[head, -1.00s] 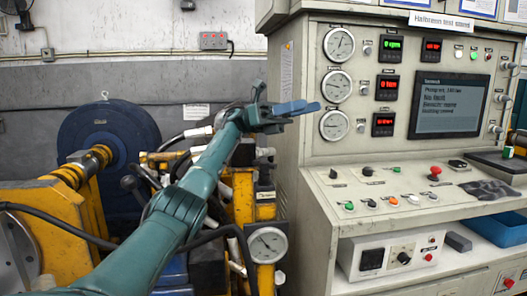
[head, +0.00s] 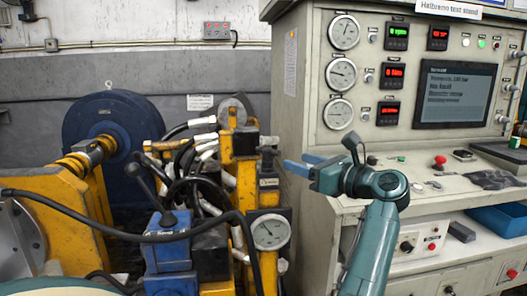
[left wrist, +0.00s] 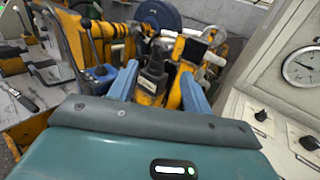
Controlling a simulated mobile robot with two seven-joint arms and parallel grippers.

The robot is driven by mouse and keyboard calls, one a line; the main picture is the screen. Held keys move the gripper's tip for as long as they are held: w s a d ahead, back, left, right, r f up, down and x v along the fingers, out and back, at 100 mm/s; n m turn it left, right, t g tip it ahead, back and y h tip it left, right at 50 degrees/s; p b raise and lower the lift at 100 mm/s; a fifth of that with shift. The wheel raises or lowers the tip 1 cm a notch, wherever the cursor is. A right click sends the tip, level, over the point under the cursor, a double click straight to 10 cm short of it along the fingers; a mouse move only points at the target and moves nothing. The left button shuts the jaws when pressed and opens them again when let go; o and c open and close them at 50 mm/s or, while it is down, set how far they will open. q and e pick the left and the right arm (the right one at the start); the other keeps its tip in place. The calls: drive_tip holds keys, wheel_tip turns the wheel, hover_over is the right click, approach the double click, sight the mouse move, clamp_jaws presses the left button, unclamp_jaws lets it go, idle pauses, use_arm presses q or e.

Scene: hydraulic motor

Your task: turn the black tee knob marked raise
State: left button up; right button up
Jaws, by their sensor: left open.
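A black tee knob (head: 268,156) sits on top of a dark block with a small label on the yellow machine post; the label's wording is too small to read. My left gripper (head: 296,162) is open, just right of the knob, its blue fingers pointing left towards it. In the left wrist view the black knob (left wrist: 155,62) shows beyond and between the spread fingertips of the gripper (left wrist: 158,75). Nothing is between the fingers' inner faces that I can see touching them. My right gripper is not in view.
The console (head: 300,120) with gauges and switches stands close on the right. A pressure gauge (head: 269,231) is below the knob. A blue tray (head: 500,222) is far right.

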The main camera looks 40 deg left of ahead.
sight(263, 150)
use_arm(q)
drive_tip(key=a+p, duration=0.1)
drive_tip(key=a, duration=0.7)
drive_tip(key=a+p, duration=0.1)
drive_tip(key=a, duration=0.3)
drive_tip(key=shift+w+a+p, duration=0.15)
drive_tip(key=shift+w+p, duration=0.2)
drive_tip(key=shift+w, duration=0.05)
drive_tip(key=shift+a, duration=0.3)
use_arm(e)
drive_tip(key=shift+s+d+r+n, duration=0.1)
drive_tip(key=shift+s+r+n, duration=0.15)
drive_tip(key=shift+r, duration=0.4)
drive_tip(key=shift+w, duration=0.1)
use_arm(q)
drive_tip(key=c, duration=1)
drive_tip(key=shift+w+f+m+t+b, duration=0.1)
drive_tip(key=shift+m+t+b, duration=0.2)
drive_tip(key=shift+t+b, duration=0.3)
drive_tip(key=shift+c, duration=0.2)
drive_tip(key=o, duration=1)
drive_tip(key=shift+o, duration=0.2)
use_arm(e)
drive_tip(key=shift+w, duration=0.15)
